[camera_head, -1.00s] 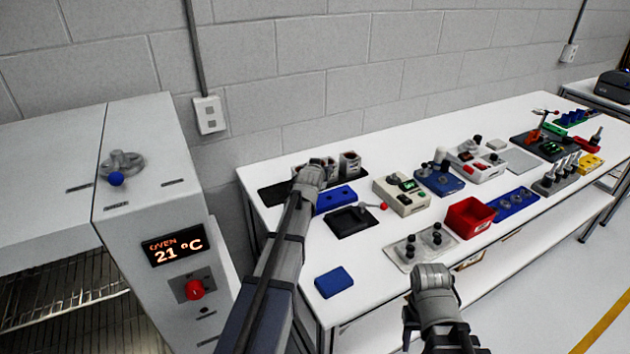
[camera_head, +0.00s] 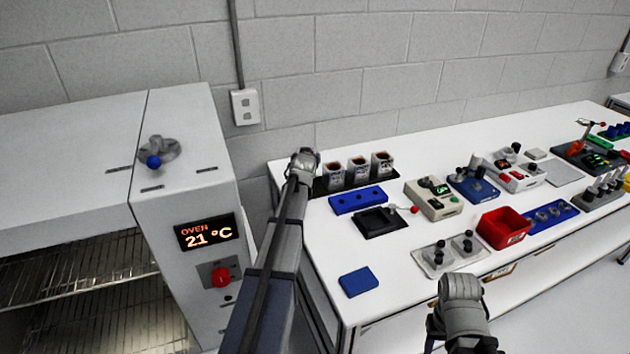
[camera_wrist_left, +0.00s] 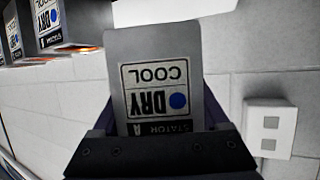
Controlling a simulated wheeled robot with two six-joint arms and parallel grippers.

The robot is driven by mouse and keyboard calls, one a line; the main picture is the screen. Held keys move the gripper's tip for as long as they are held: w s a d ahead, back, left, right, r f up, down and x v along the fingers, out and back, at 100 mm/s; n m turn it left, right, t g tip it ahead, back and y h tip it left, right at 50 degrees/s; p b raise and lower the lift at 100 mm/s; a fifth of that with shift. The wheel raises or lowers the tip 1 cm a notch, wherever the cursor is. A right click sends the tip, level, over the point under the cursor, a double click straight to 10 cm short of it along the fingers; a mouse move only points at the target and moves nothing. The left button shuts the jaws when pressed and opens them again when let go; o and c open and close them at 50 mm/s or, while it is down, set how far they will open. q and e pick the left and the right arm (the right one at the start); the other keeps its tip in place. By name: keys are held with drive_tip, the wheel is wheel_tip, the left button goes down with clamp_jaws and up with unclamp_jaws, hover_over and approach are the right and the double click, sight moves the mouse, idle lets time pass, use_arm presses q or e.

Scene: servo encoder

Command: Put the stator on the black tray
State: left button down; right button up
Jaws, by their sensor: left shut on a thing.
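My left gripper (camera_head: 303,158) is at the left end of the black tray (camera_head: 362,183) at the back left of the table. In the left wrist view it is shut on a grey stator (camera_wrist_left: 158,55), whose label reads "STATOR A", "DRY", "COOL" upside down in the picture. In the head view my gripper and arm hide this stator and the tray's left end. I cannot tell whether it touches the tray. Three similar grey boxes stand in a row on the tray, the nearest being the left box (camera_head: 335,176). My right gripper (camera_head: 458,290) is over the table's front edge; its fingers are unclear.
A blue block (camera_head: 358,200) and a black fixture with a red-knobbed lever (camera_head: 413,210) lie in front of the tray. A blue pad (camera_head: 358,282) lies near the front corner. The oven (camera_head: 190,160) stands left. Table space around the blue pad is clear.

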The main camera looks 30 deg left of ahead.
use_arm(q)
wheel_tip(320, 180, down, 4)
drive_tip(key=b, duration=0.3)
drive_tip(key=shift+f, duration=0.15)
wheel_tip(320, 180, down, 4)
drive_tip(key=b, duration=0.4)
drive_tip(key=shift+r, duration=0.25)
drive_tip(key=shift+f, duration=0.1)
drive_tip(key=shift+c, duration=0.8)
unclamp_jaws()
